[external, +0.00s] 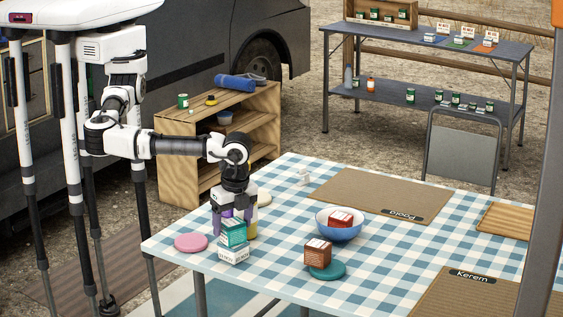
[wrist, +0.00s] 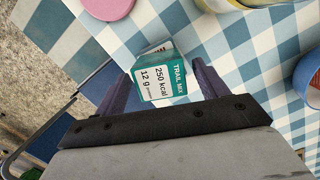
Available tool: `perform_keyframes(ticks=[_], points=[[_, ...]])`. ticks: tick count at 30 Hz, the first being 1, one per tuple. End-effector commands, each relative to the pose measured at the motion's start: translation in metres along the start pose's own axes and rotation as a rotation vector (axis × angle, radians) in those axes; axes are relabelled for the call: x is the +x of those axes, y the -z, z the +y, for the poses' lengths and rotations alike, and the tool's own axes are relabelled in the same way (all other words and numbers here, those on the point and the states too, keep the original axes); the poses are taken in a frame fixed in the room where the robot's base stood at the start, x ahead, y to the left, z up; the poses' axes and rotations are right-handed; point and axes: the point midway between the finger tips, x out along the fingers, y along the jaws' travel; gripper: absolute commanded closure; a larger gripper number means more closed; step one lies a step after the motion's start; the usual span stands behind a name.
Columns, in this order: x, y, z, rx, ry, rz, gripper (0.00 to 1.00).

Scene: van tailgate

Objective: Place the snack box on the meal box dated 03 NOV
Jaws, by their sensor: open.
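The snack box (external: 233,232) is teal and white. It appears to sit on a white box (external: 234,254) near the table's front left edge. The white box carries a printed date ending or starting in NOV; its digits are too small to read surely. My gripper (external: 234,213) is right above the snack box, pointing down. A brown-red box (external: 318,251) rests on a teal plate (external: 328,271). A red box (external: 341,218) is in a blue bowl (external: 339,232).
A pink plate (external: 191,242) lies left of the stack. A yellowish container (external: 252,230) stands close behind it, partly hidden. Placemats (external: 368,195) lie toward the back and right. A wooden shelf (external: 215,130) and a grey table (external: 430,48) stand behind. The checked cloth (external: 275,262) is clear between.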

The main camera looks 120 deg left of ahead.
Motion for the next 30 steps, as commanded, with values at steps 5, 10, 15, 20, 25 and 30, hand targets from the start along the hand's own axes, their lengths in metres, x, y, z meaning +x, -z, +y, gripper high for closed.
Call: perform_keyframes(ticks=[5, 10, 15, 20, 25, 30], points=[[-0.032, 0.001, -0.001, 0.0, 0.003, 0.003, 0.28], [-0.07, 0.001, -0.001, -0.001, 0.002, 0.002, 0.28], [-0.099, 0.001, -0.001, -0.001, 0.002, 0.003, 0.28], [-0.112, 0.0, 0.0, -0.001, 0.001, 0.001, 0.28], [-0.115, 0.0, 0.0, -0.001, 0.001, 0.0, 0.28], [-0.115, 0.0, 0.0, -0.001, 0.001, 0.0, 0.28]])
